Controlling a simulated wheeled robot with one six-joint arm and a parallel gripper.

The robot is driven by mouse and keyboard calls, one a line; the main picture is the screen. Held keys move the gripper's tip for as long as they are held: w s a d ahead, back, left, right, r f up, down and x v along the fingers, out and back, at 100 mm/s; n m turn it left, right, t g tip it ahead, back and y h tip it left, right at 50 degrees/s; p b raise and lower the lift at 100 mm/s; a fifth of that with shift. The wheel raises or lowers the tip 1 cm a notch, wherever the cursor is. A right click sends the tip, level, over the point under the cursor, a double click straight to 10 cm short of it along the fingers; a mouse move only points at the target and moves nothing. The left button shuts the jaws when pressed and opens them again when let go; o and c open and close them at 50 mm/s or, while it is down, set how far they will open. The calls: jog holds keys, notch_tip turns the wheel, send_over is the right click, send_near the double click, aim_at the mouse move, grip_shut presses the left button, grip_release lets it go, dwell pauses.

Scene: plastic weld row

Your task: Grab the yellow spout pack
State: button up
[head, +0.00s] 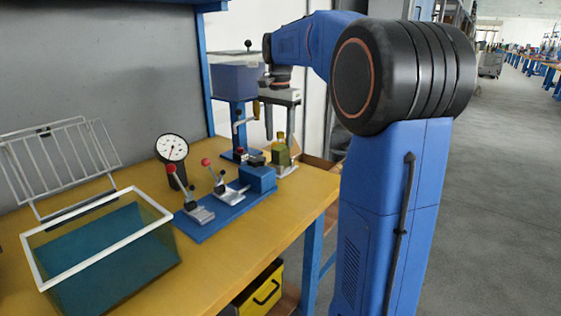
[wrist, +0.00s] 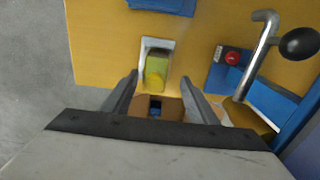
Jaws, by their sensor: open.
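The yellow spout pack (head: 280,155) stands upright near the far right end of the yellow workbench, its narrow spout pointing up. In the wrist view the pack (wrist: 156,68) shows from above on a pale plate, just ahead of the fingertips and roughly centred between them. My gripper (head: 281,124) hangs above the pack, fingers pointing down. The fingers appear apart from the pack.
A press with a bent handle (wrist: 262,50) and black knob stands close right of my fingers. A blue fixture plate (head: 205,222) with red-knobbed clamps, a dial gauge (head: 171,149) and a white-rimmed bin (head: 95,235) occupy the bench. The bench edge is near the pack.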

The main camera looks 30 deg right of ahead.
aim_at(280, 151)
jog(key=f, duration=0.2)
jog(key=s+f, duration=0.1)
jog(key=f, duration=0.2)
jog(key=shift+a, duration=0.1)
jog(key=shift+f, duration=0.5)
jog(key=c, duration=1.3)
